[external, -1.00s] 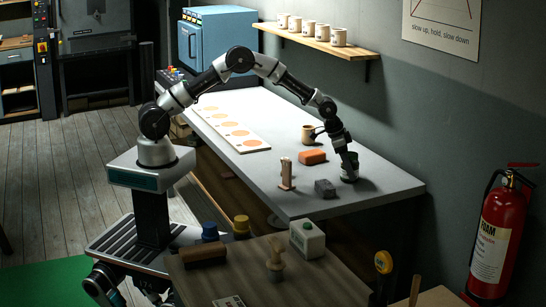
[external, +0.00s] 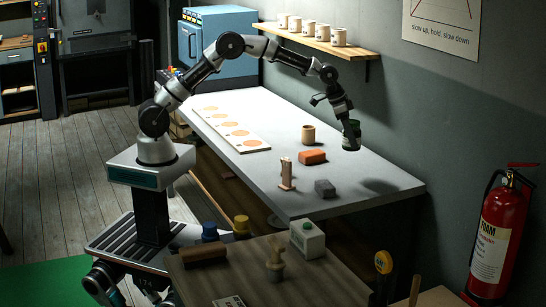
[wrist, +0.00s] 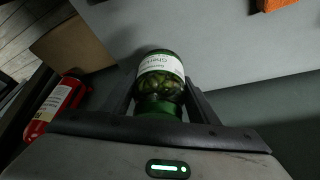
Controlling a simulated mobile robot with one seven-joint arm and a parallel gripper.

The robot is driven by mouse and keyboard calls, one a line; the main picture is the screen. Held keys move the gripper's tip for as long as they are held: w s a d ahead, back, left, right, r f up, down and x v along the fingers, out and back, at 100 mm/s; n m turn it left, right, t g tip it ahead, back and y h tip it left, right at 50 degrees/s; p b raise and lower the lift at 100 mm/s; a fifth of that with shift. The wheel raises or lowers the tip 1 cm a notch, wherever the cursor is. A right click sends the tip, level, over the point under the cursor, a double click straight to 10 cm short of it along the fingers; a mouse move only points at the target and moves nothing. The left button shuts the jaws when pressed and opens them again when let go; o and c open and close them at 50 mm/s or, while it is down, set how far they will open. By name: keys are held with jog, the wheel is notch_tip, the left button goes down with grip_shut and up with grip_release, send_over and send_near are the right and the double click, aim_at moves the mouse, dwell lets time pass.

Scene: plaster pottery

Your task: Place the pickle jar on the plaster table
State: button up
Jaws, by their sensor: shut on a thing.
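The pickle jar (external: 351,137) is dark green with a green lid and a pale label; it also shows in the wrist view (wrist: 160,72), with green pickles visible through the glass. My gripper (external: 349,120) is shut on it, with one finger on each side in the wrist view (wrist: 160,98). The jar hangs above the right part of a long light grey table (external: 375,183), clear of its top and slightly tilted. A shadow lies on the tabletop below it.
On the grey table stand a tan cup (external: 308,133), an orange block (external: 312,157), a dark grey block (external: 325,189), a wooden tool (external: 287,174) and a board with orange discs (external: 205,112). A brown table (external: 325,284) with tools stands in front. A fire extinguisher (external: 503,230) hangs right.

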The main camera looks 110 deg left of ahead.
aim_at(352, 121)
notch_tip(352, 121, up, 5)
jog(key=shift+w+f, duration=0.1)
jog(key=w+d+m+g+h, duration=0.1)
jog(key=d+m+h, duration=0.75)
jog(key=d, duration=3.25)
jog(key=s+d+m+g+y, duration=0.15)
jog(key=s+d+m, duration=0.45)
jog(key=d, duration=0.6)
jog(key=s+d+m+g+y, duration=0.1)
jog(key=s+d+m+g, duration=0.1)
jog(key=s+d+m, duration=0.7)
jog(key=f, duration=0.3)
jog(key=w+d+f+n, duration=0.1)
jog(key=f, duration=0.3)
jog(key=w+d+f+n, duration=0.1)
jog(key=f, duration=0.2)
jog(key=shift+w+d+f, duration=0.25)
jog(key=shift+f, duration=0.1)
jog(key=shift+f+b, duration=0.3)
jog(key=shift+f, duration=1.85)
jog(key=shift+f, duration=0.1)
